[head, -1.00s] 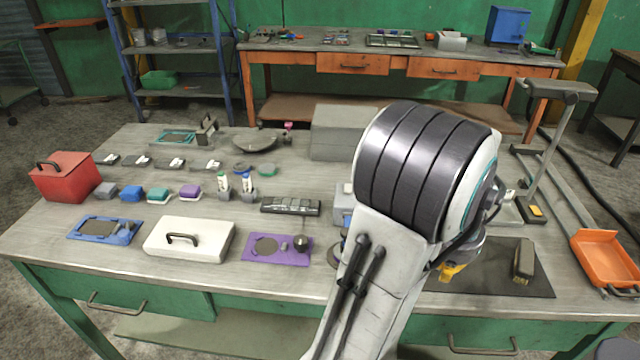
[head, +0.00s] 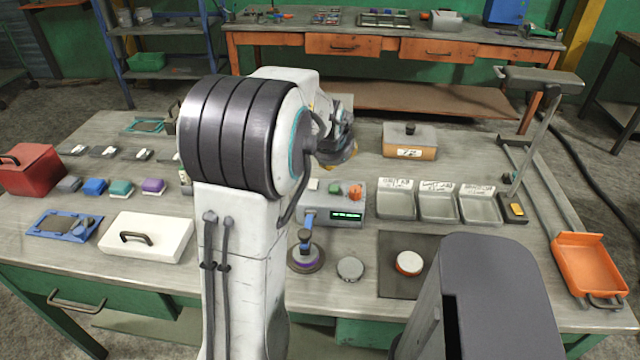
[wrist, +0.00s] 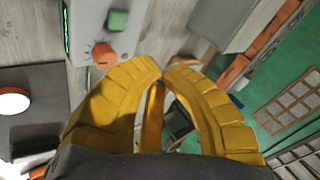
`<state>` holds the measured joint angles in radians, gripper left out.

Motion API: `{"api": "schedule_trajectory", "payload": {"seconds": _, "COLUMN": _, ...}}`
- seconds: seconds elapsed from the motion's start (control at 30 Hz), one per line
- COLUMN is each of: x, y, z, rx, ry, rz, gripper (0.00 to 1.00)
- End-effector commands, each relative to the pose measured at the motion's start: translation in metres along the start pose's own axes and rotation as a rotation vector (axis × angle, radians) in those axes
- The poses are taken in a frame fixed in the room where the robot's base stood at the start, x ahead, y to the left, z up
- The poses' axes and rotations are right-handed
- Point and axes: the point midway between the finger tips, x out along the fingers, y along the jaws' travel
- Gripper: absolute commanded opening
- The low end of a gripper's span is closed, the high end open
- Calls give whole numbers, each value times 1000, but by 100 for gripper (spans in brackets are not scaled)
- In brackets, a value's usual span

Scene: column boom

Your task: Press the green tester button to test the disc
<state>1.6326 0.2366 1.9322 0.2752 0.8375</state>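The tester (head: 322,208) is a grey box on the table with a lit green-text display (head: 346,215). On its top are a green button (head: 335,188), a pale button and an orange-red knob (head: 355,191). The wrist view also shows the green button (wrist: 118,20) and knob (wrist: 104,55). My gripper (wrist: 163,70) has its yellow fingertips together with nothing seen between them, above and behind the tester, apart from the button. I cannot tell which disc is under test.
A grey disc (head: 350,268) lies before the tester. A white disc with an orange edge (head: 409,262) lies on a dark mat (head: 395,290). Labelled trays (head: 438,207) stand right of the tester. An orange-and-grey box (head: 410,142) is behind. A white lidded case (head: 145,240) lies left.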

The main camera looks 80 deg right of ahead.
Motion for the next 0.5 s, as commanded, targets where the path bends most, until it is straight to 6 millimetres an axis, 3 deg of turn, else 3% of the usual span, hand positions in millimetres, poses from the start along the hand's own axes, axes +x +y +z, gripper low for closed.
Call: {"api": "schedule_trajectory", "payload": {"seconds": 0.5, "x": -1, "y": -18, "z": -16, "rx": 307, "ry": 57, "rz": -87, "gripper": 0}}
